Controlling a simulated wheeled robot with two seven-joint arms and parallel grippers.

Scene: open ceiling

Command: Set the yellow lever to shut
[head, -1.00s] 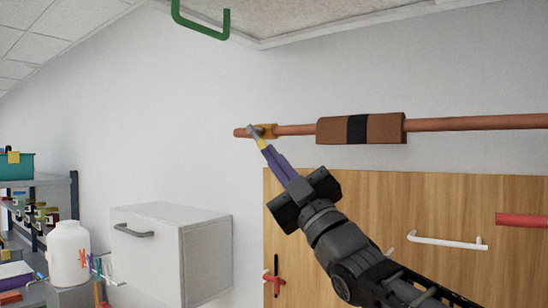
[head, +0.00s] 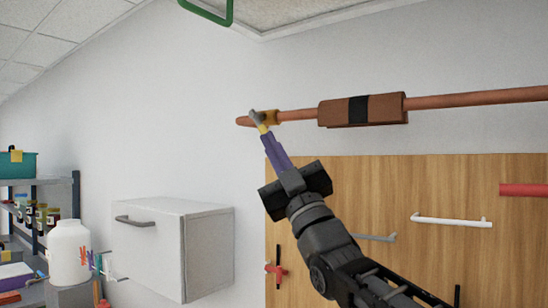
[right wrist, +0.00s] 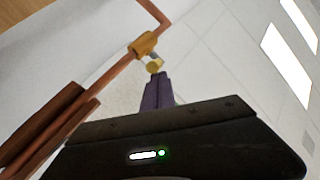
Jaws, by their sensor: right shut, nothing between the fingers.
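A brass valve (head: 272,117) sits near the left end of a copper pipe, high on the wall. Its short yellow lever (head: 261,128) hangs down from a grey stem at the valve's left front. My right gripper (head: 267,136) has its purple fingers shut and empty, with the tips right at the lever's lower end. Whether they touch it I cannot tell. In the right wrist view, the lever's yellow end (right wrist: 154,67) shows just beyond the fingertips (right wrist: 157,78), with the brass valve (right wrist: 143,44) behind it. My left gripper is not in view.
The copper pipe (head: 450,100) carries a brown block with a black band (head: 358,110). Below is a wooden panel (head: 400,185) with a white handle (head: 452,221) and a red-handled fitting (head: 276,269). A white cabinet (head: 190,245) hangs left. The wall left of the valve is clear.

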